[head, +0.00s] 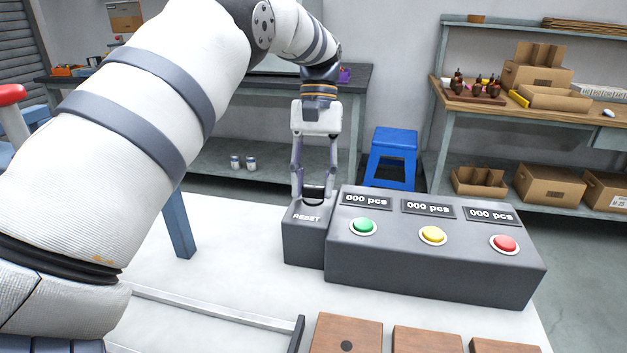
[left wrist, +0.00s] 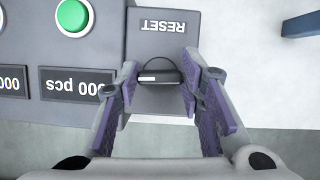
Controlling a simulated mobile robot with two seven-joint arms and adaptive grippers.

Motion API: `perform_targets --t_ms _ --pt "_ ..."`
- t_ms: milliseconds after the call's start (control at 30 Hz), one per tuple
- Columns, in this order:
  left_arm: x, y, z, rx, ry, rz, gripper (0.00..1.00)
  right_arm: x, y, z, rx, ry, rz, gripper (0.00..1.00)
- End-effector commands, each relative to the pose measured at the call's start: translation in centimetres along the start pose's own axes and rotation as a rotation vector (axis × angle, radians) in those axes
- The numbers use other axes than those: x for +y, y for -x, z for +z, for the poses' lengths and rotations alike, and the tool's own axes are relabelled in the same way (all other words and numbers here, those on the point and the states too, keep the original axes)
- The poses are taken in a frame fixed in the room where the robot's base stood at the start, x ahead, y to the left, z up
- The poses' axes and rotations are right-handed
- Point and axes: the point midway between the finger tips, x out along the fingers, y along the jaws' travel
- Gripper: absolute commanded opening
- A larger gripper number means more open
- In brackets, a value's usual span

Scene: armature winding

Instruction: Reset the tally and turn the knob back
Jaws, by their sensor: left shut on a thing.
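The dark box marked RESET (head: 304,238) stands on the white table, joined to the left of the tally box (head: 430,270). A black knob (left wrist: 160,71) with a short white mark sits on top of the RESET box. My left gripper (head: 314,194) points down over it, its fingers shut on the knob from both sides. Three tally displays, left (head: 367,201), middle (head: 428,209) and right (head: 492,215), each read 000 pcs. My right gripper is out of view.
Green (head: 363,226), yellow (head: 432,234) and red (head: 504,243) buttons sit below the displays. Wooden blocks (head: 346,333) lie at the front edge. A metal rail (head: 215,311) is at the front left. A blue stool (head: 392,158) and a shelf bench stand behind.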

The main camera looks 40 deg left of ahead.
Motion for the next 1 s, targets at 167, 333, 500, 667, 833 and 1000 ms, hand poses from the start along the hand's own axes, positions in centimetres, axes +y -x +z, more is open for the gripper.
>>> perform_targets --t_ms 167,333,500,667,833,1000 --pt "0.0 -0.2 0.0 -0.004 -0.001 -0.001 0.55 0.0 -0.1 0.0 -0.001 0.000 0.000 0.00" --pt "0.0 -0.1 0.0 -0.002 0.000 -0.001 0.55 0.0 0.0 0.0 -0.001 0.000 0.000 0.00" --pt "0.0 0.8 0.3 0.002 -0.001 0.001 0.55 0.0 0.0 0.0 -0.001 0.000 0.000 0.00" --pt "0.0 4.3 1.7 0.003 -0.002 0.001 0.55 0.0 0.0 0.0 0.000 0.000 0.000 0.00" --pt "0.0 7.7 3.1 0.002 0.000 0.000 0.55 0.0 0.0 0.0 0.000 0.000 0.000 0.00" --pt "0.0 9.1 3.8 -0.003 0.000 -0.001 0.55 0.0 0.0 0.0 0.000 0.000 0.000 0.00"
